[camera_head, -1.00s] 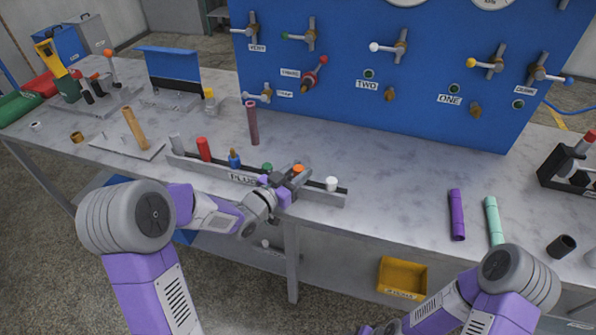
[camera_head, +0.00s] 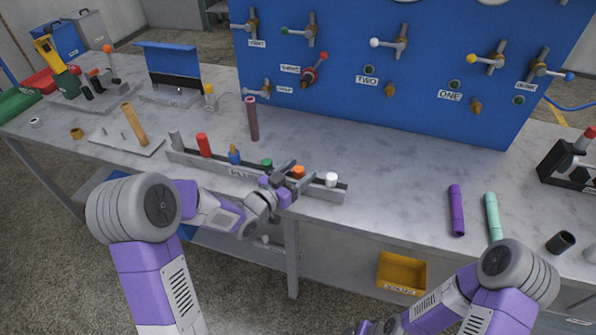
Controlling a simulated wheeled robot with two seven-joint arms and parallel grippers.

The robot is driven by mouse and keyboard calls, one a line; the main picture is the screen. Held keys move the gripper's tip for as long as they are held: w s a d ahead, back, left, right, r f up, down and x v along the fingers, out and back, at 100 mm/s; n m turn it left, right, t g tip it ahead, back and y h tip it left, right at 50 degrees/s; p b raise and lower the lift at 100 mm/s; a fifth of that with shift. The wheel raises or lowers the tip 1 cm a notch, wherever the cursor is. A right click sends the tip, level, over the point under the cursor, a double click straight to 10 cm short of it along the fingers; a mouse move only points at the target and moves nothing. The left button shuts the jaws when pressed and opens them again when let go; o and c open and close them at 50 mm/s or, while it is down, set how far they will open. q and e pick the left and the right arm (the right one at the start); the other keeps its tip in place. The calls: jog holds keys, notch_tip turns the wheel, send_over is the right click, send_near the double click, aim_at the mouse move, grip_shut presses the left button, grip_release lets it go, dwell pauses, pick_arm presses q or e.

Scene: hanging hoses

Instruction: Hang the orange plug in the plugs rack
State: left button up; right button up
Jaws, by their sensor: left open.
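The orange plug (camera_head: 297,172) sits upright at the plugs rack, between the green plug (camera_head: 266,164) and the white plug (camera_head: 331,179). The plugs rack (camera_head: 210,168) is a long grey bar with a label along the table's front edge. My left gripper (camera_head: 287,174) is open at the rack, beside the orange plug on its left; its fingers are dark and small, and I cannot tell whether they touch it. The lower part of the orange plug is hidden. My right arm comes in at the lower right; its gripper is not clearly visible.
Red (camera_head: 204,145) and blue (camera_head: 235,155) plugs stand farther left in the rack. A purple tube (camera_head: 456,210) and a mint tube (camera_head: 492,216) lie to the right. A blue valve panel (camera_head: 420,80) stands behind. The table between rack and panel is mostly clear.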

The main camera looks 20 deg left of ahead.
pick_arm(q)
jog(key=p+v, duration=0.1)
jog(key=v, duration=0.6)
jog(key=shift+s+a, duration=0.15)
jog(key=shift+s, duration=0.15)
dwell(0.4)
